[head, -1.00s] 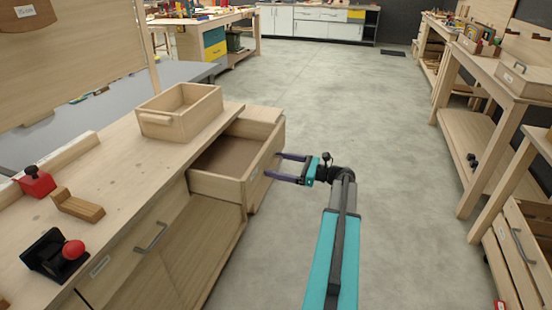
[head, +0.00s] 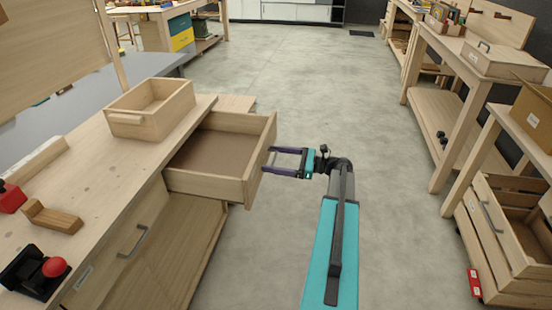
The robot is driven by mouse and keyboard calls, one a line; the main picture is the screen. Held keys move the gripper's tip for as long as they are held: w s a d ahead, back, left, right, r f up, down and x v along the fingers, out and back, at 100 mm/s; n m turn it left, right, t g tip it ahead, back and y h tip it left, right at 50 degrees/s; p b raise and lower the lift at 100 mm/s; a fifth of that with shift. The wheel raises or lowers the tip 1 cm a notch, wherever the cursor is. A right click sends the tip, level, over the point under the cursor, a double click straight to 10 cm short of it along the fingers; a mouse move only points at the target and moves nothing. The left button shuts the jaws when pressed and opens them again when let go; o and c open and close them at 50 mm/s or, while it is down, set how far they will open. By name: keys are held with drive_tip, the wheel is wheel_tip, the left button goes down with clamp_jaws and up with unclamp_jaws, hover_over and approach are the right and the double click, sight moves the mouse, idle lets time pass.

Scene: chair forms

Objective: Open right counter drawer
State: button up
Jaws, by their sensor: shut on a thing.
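The right counter drawer (head: 205,186) is pulled well out of the wooden counter (head: 105,165). Its inside looks empty, with a brown bottom. My gripper (head: 270,160) is at the outer face of the drawer front, with its two dark fingers reaching left to it. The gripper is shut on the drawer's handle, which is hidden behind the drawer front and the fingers.
An open wooden box (head: 150,112) stands on the counter above the drawer. Another drawer with a grey handle (head: 133,241) is closed at the lower left. A slatted crate (head: 505,235) stands at the right. The floor (head: 320,100) between is clear.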

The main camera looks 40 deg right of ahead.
drive_tip(key=o, duration=1.3)
drive_tip(key=shift+w+d, duration=0.1)
drive_tip(key=shift+o, duration=0.3)
drive_tip(key=v, duration=1.3)
drive_tip(key=shift+s+d, duration=0.2)
drive_tip(key=shift+s, duration=0.1)
